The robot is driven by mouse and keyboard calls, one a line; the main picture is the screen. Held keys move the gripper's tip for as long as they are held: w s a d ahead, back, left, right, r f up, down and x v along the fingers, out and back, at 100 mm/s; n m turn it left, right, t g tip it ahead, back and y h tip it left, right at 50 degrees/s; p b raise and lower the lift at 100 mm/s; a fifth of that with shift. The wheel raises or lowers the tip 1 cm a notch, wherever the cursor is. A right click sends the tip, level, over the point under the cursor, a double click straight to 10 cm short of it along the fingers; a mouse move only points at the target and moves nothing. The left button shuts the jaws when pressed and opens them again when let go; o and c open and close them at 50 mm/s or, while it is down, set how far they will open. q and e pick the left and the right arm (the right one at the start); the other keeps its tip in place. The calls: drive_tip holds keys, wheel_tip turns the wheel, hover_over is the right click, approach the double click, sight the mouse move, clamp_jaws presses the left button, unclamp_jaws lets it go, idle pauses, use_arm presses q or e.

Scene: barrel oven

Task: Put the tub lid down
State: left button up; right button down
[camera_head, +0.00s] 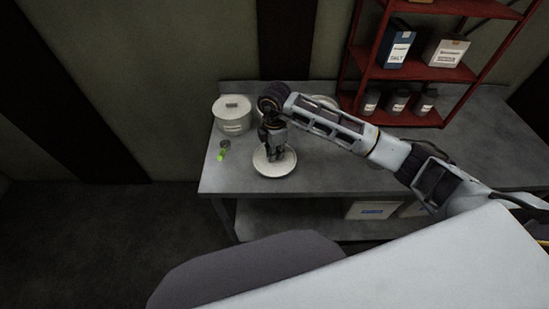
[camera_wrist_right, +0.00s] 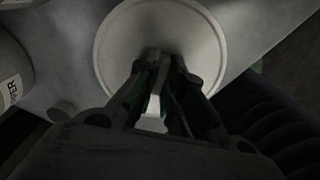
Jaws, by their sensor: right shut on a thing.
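The tub lid (camera_head: 262,168) is a round, pale disc low at the counter's front edge, under my right gripper (camera_head: 274,153). In the right wrist view the lid (camera_wrist_right: 118,45) fills the upper middle. There my right gripper (camera_wrist_right: 163,62) is shut on its raised handle. The lid looks level. I cannot tell whether it touches the counter or is just above it. My left gripper is not in view.
A white lidded tub (camera_head: 233,120) stands at the counter's back left, and a small dark item with a green end (camera_head: 222,155) lies in front of it. Pale round containers are partly hidden behind my arm. A red shelf (camera_head: 440,72) with boxes and jars stands at right. The grey counter (camera_head: 345,178) is bare to the lid's right.

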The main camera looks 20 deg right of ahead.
wheel_tip(320, 180, down, 3)
drive_tip(key=shift+r, duration=0.2)
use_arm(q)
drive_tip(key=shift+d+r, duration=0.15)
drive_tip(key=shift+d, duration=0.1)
use_arm(e)
drive_tip(key=shift+f, duration=0.25)
drive_tip(key=shift+f, duration=0.1)
drive_tip(key=c, duration=1.5)
unclamp_jaws()
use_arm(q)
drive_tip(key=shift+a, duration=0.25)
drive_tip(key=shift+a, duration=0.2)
use_arm(e)
wheel_tip(320, 180, up, 10)
drive_tip(key=shift+r+b, duration=0.2)
drive_tip(key=shift+b, duration=0.2)
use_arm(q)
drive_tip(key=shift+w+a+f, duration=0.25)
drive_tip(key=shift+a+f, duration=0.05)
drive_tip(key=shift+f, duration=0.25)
use_arm(e)
drive_tip(key=shift+r, duration=0.95)
